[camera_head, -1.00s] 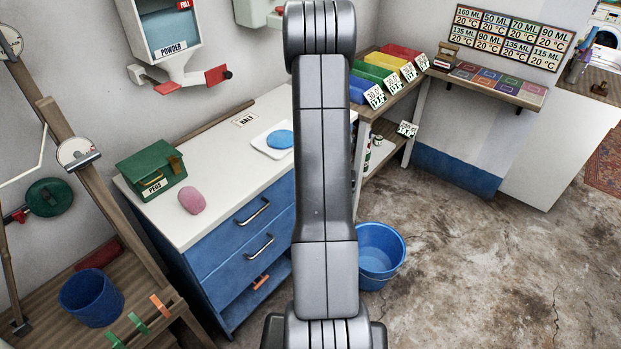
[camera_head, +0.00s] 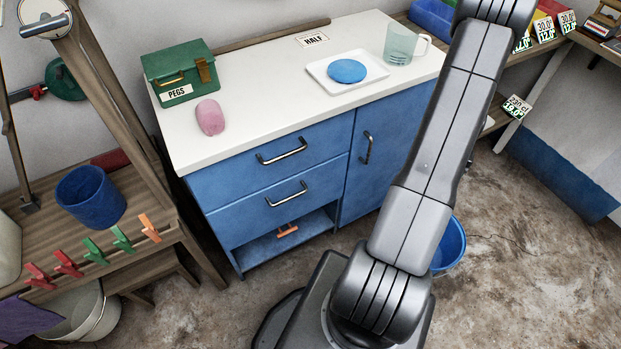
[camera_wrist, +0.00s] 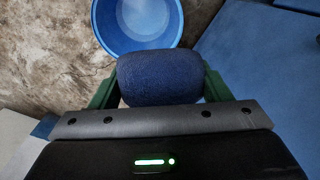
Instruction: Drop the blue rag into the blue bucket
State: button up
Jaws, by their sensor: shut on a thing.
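My gripper (camera_wrist: 158,82) shows in the wrist view with its two green fingers shut on the dark blue rag (camera_wrist: 150,78), a bunched, rounded bundle. The blue bucket (camera_wrist: 125,45) lies just beyond the rag at the top of that view, and the rag's edge overlaps its near rim. The height of the rag over the bucket is unclear. In the head view the blue bucket (camera_head: 455,245) stands on the floor right of the cabinet front, mostly hidden behind my arm. The gripper and rag are hidden there.
A blue cabinet (camera_head: 245,170) has a white top with a green pegs box (camera_head: 178,70), pink object (camera_head: 210,117), blue disc on a tray (camera_head: 345,72) and glass jug (camera_head: 400,45). A dark blue tub (camera_head: 90,197) sits on the left bench. Floor at right is clear.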

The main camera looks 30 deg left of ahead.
jog(key=d+f+b, duration=0.4)
jog(key=f+b, duration=0.5)
jog(key=f, duration=0.6)
jog(key=w+d+f+b, duration=0.1)
jog(key=d+f+b, duration=0.4)
jog(key=f+b, duration=0.5)
jog(key=shift+d+f, duration=0.15)
jog(key=shift+f, duration=2.25)
jog(key=o, duration=1.2)
jog(key=shift+w, duration=0.1)
jog(key=shift+r, duration=0.1)
notch_tip(320, 180, up, 14)
jog(key=p, duration=0.4)
jog(key=shift+f, duration=0.2)
notch_tip(320, 180, down, 14)
jog(key=b, duration=0.4)
notch_tip(320, 180, up, 4)
jog(key=shift+r+p, duration=0.1)
jog(key=shift+p, duration=0.8)
